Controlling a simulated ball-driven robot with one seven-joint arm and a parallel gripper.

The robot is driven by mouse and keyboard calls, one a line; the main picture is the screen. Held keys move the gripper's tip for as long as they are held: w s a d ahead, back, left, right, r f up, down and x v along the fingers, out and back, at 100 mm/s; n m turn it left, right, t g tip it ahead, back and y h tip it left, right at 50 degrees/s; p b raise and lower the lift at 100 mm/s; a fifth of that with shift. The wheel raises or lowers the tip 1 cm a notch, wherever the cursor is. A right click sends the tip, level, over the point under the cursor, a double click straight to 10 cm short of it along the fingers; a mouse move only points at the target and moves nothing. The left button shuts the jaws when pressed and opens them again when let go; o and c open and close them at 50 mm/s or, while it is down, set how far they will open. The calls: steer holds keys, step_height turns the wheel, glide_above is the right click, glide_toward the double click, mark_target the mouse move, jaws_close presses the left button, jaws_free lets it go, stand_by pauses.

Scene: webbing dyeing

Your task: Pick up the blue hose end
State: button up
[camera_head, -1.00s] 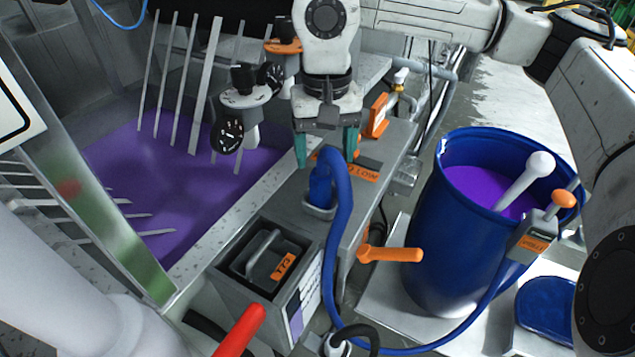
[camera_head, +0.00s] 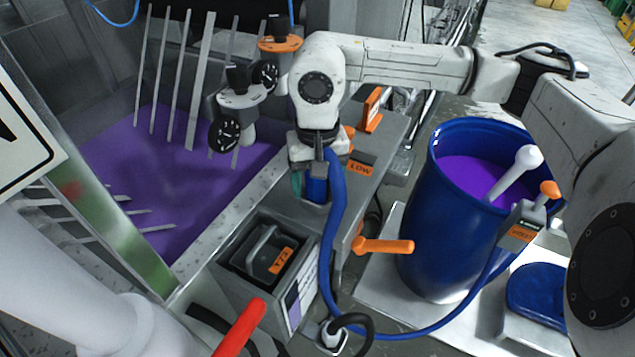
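The blue hose end (camera_head: 318,188) stands upright in a small grey holder (camera_head: 310,213) on the grey ledge. Its blue hose (camera_head: 332,235) arches over the top and runs down toward the drum. My gripper (camera_head: 312,184) points down over the hose end. One teal finger shows just left of the hose end; the other finger is hidden behind the hose. I cannot tell whether the fingers touch the hose end.
The purple dye vat (camera_head: 180,190) lies to the left. A blue drum (camera_head: 425,235) of purple dye stands at right.

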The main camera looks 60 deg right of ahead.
steer(key=c, duration=1.2)
steer(key=shift+c, duration=0.2)
steer(key=shift+r, duration=0.15)
